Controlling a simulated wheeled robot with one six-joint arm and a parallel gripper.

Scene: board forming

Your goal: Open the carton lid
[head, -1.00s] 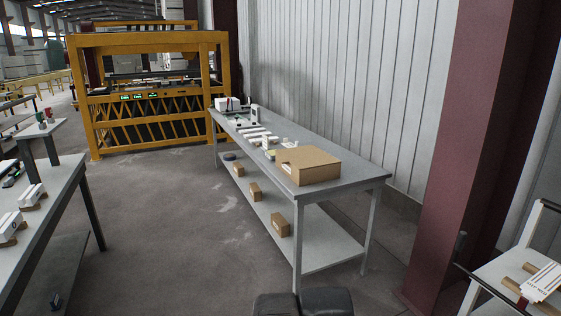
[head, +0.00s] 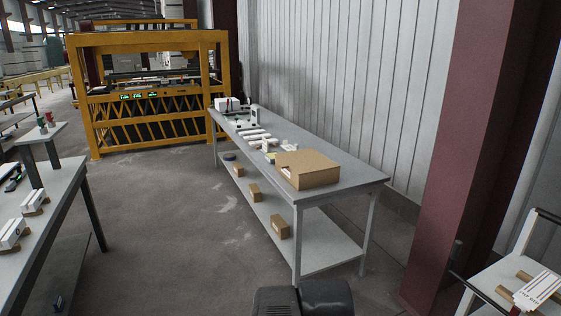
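A brown cardboard carton (head: 316,172) sits near the front end of the long grey table (head: 352,183). Its flat brown top looks closed, and a small white patch shows at its left side. The far side of the carton is hidden. My gripper's fingers are not in view. Only a dark, blurred part of my own arm shows at the bottom edge, well short of the table and apart from the carton.
Small white items (head: 254,134) lie behind the carton. Small brown boxes (head: 279,227) stand on the lower shelf. Another table (head: 55,212) is at left, a dark red column (head: 470,130) at right, and a white cart (head: 497,275) at lower right. Floor between the tables is clear.

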